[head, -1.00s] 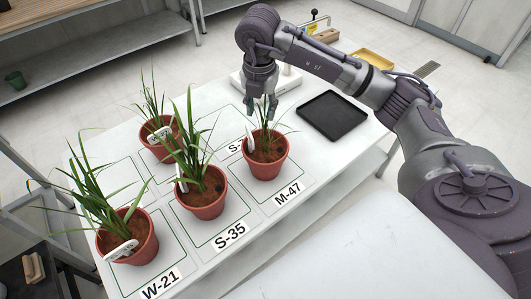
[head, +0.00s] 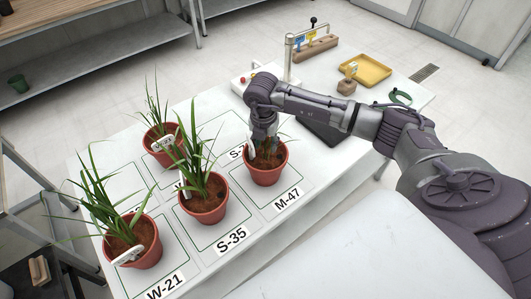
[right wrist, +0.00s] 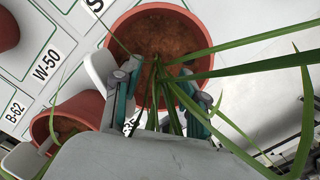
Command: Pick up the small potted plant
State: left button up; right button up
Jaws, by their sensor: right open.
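Several terracotta pots with grassy plants stand on the white table. The potted plant at M-47 (head: 266,176) is the rightmost one, upright on its marked square; it also shows in the right wrist view (right wrist: 160,32). My right gripper (head: 264,146) points down into this pot from above. In the right wrist view the right gripper (right wrist: 158,84) is open, with its fingers on either side of the leaf base above the soil. A white tag (right wrist: 98,68) stands beside the left finger. Whether the fingers touch the leaves is unclear. My left gripper is not in view.
Neighbouring potted plants stand at S-35 (head: 204,201), W-21 (head: 134,240) and the back (head: 160,140). A black tray (head: 322,130) lies partly behind my right arm. A yellow tray (head: 366,70) and a wooden rack (head: 315,47) are farther back.

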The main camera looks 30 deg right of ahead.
jog(key=shift+f, duration=0.45)
jog(key=shift+c, duration=0.3)
grip_shut()
jog(key=shift+w+r, duration=0.15)
jog(key=shift+r, duration=0.1)
